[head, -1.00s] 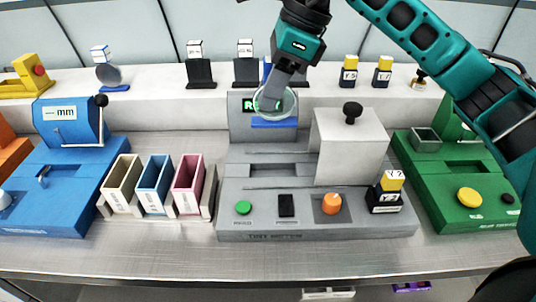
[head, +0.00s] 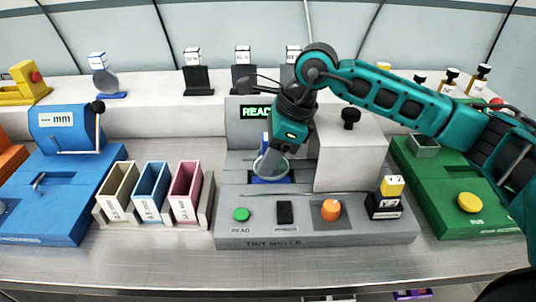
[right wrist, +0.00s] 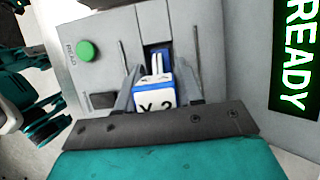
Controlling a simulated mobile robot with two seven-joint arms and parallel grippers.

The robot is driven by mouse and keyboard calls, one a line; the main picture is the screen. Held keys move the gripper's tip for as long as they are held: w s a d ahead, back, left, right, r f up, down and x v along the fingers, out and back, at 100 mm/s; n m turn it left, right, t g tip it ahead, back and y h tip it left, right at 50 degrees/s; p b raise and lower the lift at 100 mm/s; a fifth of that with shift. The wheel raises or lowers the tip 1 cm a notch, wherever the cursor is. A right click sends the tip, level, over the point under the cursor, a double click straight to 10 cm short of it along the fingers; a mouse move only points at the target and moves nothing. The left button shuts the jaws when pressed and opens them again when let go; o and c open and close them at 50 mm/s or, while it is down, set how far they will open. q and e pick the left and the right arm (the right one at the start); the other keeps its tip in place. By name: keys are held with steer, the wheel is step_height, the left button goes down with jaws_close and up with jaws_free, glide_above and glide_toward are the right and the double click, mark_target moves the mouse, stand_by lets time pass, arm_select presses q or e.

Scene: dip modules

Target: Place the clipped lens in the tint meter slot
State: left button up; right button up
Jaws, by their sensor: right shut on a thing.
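My right gripper (head: 272,165) reaches down over the grey tint meter (head: 330,238) and is shut on the clipped lens. The round clear lens (head: 268,169) and its blue clip (head: 272,180) are at the meter's slot area in the head view. In the right wrist view the fingers (right wrist: 155,92) hold the blue and white labelled clip (right wrist: 155,93), with the dark slot (right wrist: 157,47) showing beyond it. The clip covers part of the slot; I cannot tell whether it is seated or just above.
The meter's green button (head: 241,214), orange knob (head: 330,210) and lit display (head: 256,112) surround the slot. A tall grey housing (head: 350,155) stands close on the right. Coloured bins (head: 152,190) and a blue gauge (head: 60,190) are left, a green station (head: 450,185) right.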

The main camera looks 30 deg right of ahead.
steer(key=shift+f, duration=0.2)
steer(key=o, duration=1)
steer(key=shift+r, duration=0.1)
steer(key=shift+o, duration=0.2)
steer(key=v, duration=1.2)
steer(key=shift+r, duration=0.15)
